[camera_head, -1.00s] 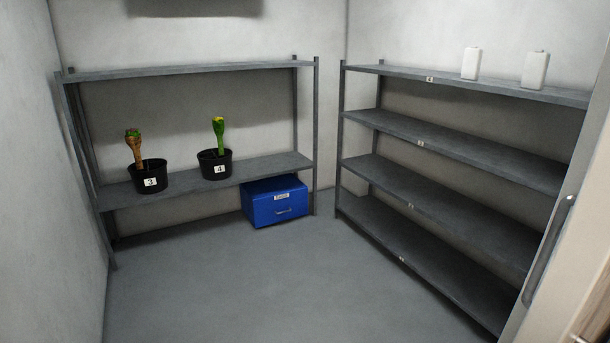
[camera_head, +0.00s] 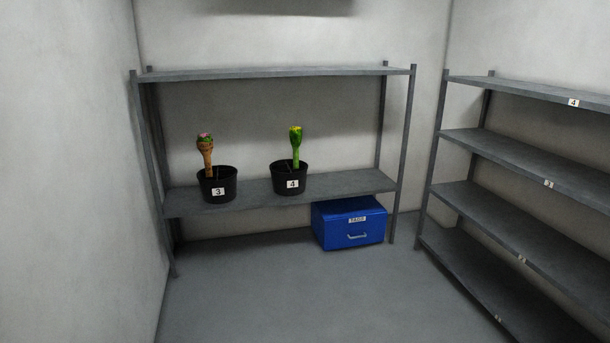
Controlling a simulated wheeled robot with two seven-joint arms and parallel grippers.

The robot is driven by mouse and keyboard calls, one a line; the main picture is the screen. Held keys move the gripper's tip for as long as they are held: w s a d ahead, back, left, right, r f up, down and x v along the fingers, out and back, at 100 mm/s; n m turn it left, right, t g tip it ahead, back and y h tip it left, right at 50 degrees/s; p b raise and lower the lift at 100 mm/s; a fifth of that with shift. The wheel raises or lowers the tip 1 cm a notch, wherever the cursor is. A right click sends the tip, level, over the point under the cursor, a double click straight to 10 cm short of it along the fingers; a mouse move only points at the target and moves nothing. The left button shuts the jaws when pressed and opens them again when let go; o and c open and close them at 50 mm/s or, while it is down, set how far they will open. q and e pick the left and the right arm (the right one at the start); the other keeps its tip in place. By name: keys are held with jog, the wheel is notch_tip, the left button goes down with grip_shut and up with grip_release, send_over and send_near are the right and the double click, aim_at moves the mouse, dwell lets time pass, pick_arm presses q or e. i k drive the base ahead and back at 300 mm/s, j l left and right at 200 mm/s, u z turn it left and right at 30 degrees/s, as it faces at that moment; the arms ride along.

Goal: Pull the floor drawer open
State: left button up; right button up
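The floor drawer is a blue box (camera_head: 334,233) on the floor under the right end of the back shelf. Its front has a white label (camera_head: 357,219) and a pale bar handle (camera_head: 358,236). The front looks shut, flush with the box. Neither of my grippers is in view.
The back shelf (camera_head: 245,196) holds two black pots, marked 3 (camera_head: 217,196) and 4 (camera_head: 292,189), each with a bunch in it. A grey rack (camera_head: 490,216) with bare lower shelves stands at right. The floor (camera_head: 300,290) before the drawer is clear.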

aim_at(342, 233)
jog(key=i+l+z, duration=0.15)
jog(key=i+z, duration=0.2)
jog(key=i, duration=0.35)
jog(key=i+z, duration=0.3)
jog(key=i, duration=0.4)
jog(key=i+j+z, duration=0.35)
jog(key=i, duration=0.3)
jog(key=l, duration=0.05)
